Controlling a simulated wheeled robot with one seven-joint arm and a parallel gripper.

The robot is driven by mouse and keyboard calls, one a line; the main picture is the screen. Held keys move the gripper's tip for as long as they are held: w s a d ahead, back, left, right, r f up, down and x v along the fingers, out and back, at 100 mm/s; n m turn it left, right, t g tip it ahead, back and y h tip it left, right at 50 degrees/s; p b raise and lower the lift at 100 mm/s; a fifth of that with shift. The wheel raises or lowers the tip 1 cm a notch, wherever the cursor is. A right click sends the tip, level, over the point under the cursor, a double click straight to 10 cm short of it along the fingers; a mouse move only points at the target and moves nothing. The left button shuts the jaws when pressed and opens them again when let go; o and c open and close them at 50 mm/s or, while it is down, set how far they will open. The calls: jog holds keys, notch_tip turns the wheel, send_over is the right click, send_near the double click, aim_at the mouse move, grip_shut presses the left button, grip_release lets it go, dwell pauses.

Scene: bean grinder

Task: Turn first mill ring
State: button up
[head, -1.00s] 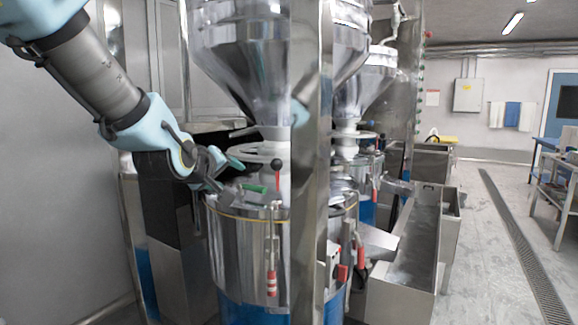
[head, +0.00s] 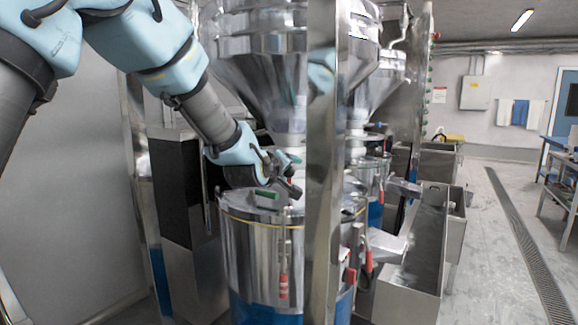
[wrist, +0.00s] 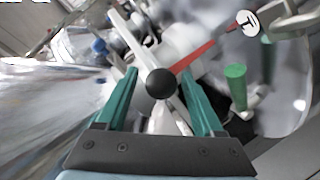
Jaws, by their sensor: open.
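The first mill is a steel drum (head: 255,245) under a funnel-shaped hopper (head: 262,55). My gripper (head: 290,183) is just above the drum's lid, below the hopper; its fingers are hard to make out there. In the wrist view my gripper (wrist: 157,73) is open, with two green fingers. A black ball knob (wrist: 160,84) on a red lever (wrist: 212,50) appears between the fingers; I cannot tell its depth, and no grip shows. A grey bar (wrist: 132,35) crosses behind the knob. The mill ring is mostly hidden by my arm in the head view.
A green handle (wrist: 236,88) stands right of my fingers; it also shows on the lid in the head view (head: 267,193). A steel post (head: 322,230) rises close to the drum's right. A second mill and metal troughs (head: 415,255) are behind. The floor at right is free.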

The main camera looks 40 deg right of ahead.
jog(key=shift+w+d+f, duration=0.1)
jog(key=shift+w+d, duration=0.05)
jog(key=shift+d, duration=0.2)
